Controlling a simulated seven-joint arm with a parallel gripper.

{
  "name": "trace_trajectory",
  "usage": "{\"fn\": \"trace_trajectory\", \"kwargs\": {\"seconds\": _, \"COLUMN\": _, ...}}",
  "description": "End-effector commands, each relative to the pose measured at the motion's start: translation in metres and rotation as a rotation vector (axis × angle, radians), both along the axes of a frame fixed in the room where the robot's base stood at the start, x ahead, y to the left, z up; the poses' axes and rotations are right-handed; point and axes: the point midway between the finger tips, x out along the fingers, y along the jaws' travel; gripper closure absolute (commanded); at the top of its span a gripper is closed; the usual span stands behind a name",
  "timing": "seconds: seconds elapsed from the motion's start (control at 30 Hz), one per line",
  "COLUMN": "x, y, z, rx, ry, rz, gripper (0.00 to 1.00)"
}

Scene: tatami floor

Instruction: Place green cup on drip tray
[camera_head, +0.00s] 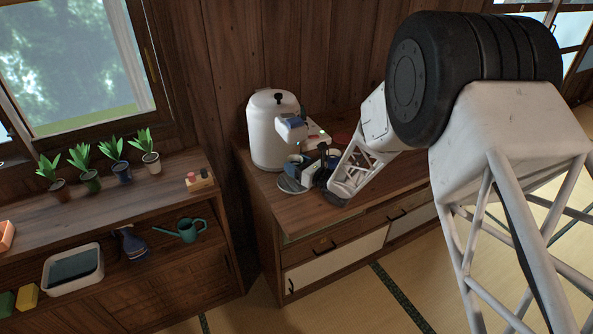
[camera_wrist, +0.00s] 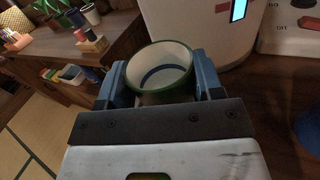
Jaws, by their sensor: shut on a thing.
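The green cup (camera_wrist: 160,70) is white inside with a green rim, and its open top shows in the wrist view. My gripper (camera_wrist: 160,84) has its two blue fingers on either side of the cup and is shut on it. In the head view, my gripper (camera_head: 308,168) is low over the front of the counter, by the white dispenser. A round grey drip tray (camera_head: 290,185) shows partly beneath it, at the dispenser's foot. The cup is mostly hidden in the head view, and I cannot tell whether it touches the tray.
The white dispenser (camera_head: 268,136) stands close behind my gripper. A dark item (camera_head: 324,176) is close to my gripper's right. A shelf at left holds several potted plants (camera_head: 115,150) and a green watering can (camera_head: 183,230). The counter's front left corner is clear.

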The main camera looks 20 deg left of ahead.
Motion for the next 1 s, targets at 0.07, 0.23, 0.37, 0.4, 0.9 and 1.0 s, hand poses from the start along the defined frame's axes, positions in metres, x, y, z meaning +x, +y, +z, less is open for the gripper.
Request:
{"fn": "trace_trajectory", "kwargs": {"seconds": 0.07, "x": 0.000, "y": 0.000, "z": -0.008, "rx": -0.001, "ry": 0.001, "rz": 0.000, "gripper": 0.65}}
{"fn": "trace_trajectory", "kwargs": {"seconds": 0.23, "x": 0.000, "y": 0.000, "z": -0.022, "rx": 0.000, "ry": 0.001, "rz": 0.001, "gripper": 0.65}}
{"fn": "trace_trajectory", "kwargs": {"seconds": 0.37, "x": 0.000, "y": 0.000, "z": -0.025, "rx": 0.001, "ry": 0.000, "rz": 0.001, "gripper": 0.65}}
{"fn": "trace_trajectory", "kwargs": {"seconds": 0.4, "x": 0.000, "y": 0.000, "z": -0.025, "rx": 0.001, "ry": 0.000, "rz": 0.001, "gripper": 0.65}}
{"fn": "trace_trajectory", "kwargs": {"seconds": 0.9, "x": 0.000, "y": 0.000, "z": -0.028, "rx": 0.001, "ry": 0.000, "rz": 0.000, "gripper": 0.20}}
{"fn": "trace_trajectory", "kwargs": {"seconds": 1.0, "x": 0.000, "y": 0.000, "z": -0.028, "rx": 0.001, "ry": 0.000, "rz": 0.000, "gripper": 0.14}}
